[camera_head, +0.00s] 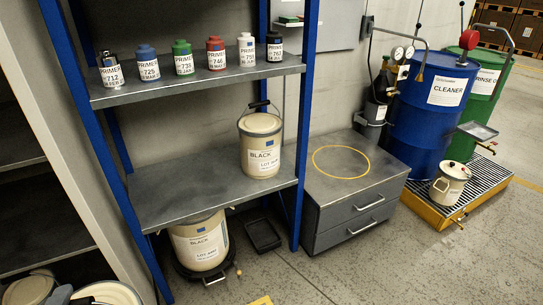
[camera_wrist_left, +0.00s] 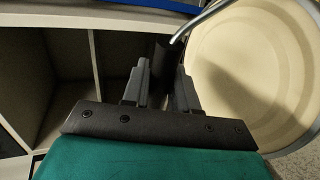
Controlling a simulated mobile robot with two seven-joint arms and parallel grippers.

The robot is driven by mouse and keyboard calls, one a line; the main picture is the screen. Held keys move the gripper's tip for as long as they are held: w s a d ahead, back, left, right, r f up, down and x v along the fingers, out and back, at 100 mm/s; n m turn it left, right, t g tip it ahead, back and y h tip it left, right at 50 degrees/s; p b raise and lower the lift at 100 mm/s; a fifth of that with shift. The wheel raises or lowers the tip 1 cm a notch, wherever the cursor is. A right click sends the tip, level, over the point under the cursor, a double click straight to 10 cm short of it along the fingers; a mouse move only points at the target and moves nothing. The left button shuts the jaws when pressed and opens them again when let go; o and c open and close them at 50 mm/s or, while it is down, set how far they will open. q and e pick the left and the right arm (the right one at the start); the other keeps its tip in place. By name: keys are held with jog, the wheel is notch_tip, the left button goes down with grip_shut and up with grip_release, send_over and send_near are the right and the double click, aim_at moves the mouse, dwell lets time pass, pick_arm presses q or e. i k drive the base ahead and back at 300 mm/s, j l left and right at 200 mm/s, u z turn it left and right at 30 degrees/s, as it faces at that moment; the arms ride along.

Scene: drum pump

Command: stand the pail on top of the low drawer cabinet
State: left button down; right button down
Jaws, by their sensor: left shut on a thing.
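My left gripper (camera_wrist_left: 160,85) is shut on the dark grip of a pail's wire handle. The pail's round cream lid (camera_wrist_left: 255,70) fills the right of the left wrist view, beside the fingers. In the head view, a cream pail lid (camera_head: 108,293) is cut off at the bottom left edge; I cannot tell for sure that it is the held one. The low grey drawer cabinet (camera_head: 355,205) stands right of the blue-post rack. Its top is empty, with a yellow ring (camera_head: 341,162) marked on it. My right gripper is not in view.
A "BLACK" pail (camera_head: 261,155) stands on the rack's middle shelf (camera_head: 200,198), close to the cabinet. Another (camera_head: 200,243) sits low on a dark dolly. Floor before the cabinet is clear.

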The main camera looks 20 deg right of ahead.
aim_at(344, 164)
jog(key=i+l+z, duration=0.1)
jog(key=l, duration=0.5)
jog(key=i+l+z, duration=0.1)
jog(key=i+l, duration=0.25)
jog(key=l, duration=0.2)
jog(key=i+l+z, duration=0.1)
jog(key=i+l, duration=0.15)
jog(key=l, duration=0.3)
jog(key=i+l+z, duration=0.1)
jog(key=i+l, duration=0.2)
jog(key=l, duration=0.2)
jog(key=i+l+z, duration=0.1)
jog(key=i+l, duration=0.15)
jog(key=l, duration=0.25)
jog(key=i+l+z, duration=0.1)
jog(key=i+l, duration=0.25)
jog(key=l, duration=0.15)
jog(key=i+l+z, duration=0.1)
jog(key=i+l, duration=0.2)
jog(key=l, duration=0.15)
